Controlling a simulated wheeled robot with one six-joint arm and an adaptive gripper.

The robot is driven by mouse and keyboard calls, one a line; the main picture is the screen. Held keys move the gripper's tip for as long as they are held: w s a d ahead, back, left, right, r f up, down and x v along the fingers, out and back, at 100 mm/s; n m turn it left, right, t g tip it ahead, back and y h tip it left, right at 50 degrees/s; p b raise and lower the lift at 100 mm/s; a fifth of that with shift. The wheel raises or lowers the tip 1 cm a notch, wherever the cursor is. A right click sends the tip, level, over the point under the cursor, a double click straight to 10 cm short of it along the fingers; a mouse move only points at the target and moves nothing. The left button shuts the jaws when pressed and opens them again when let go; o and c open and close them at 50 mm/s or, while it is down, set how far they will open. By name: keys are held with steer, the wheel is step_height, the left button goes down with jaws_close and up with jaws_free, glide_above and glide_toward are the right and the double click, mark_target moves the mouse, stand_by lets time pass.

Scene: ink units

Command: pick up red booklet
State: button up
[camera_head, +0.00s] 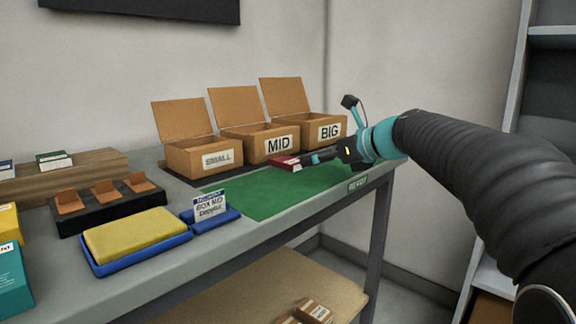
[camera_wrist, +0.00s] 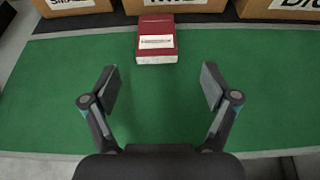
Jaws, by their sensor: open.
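The red booklet (camera_wrist: 156,27) lies flat on the far part of the green mat (camera_wrist: 50,90), in front of the MID box; it has a white label. In the head view the booklet (camera_head: 286,161) shows just left of my gripper's fingers. My gripper (camera_wrist: 155,88) is open and empty, low over the mat. In the wrist view the booklet is ahead of the fingertips, roughly centred between them and apart from both. In the head view my gripper (camera_head: 312,158) reaches in from the right.
Open cardboard boxes marked SMALL (camera_head: 204,157), MID (camera_head: 262,145) and BIG (camera_head: 325,131) stand behind the mat. A yellow pad (camera_head: 132,233) in a blue tray, a small blue sign stand (camera_head: 211,211) and a dark rack (camera_head: 107,205) are at left. The mat around my gripper is clear.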

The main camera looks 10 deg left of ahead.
mark_target(293, 161)
steer(key=shift+a+x, duration=0.2)
steer(key=shift+x, duration=3.25)
steer(key=shift+s+r, duration=0.15)
steer(key=c, duration=1.4)
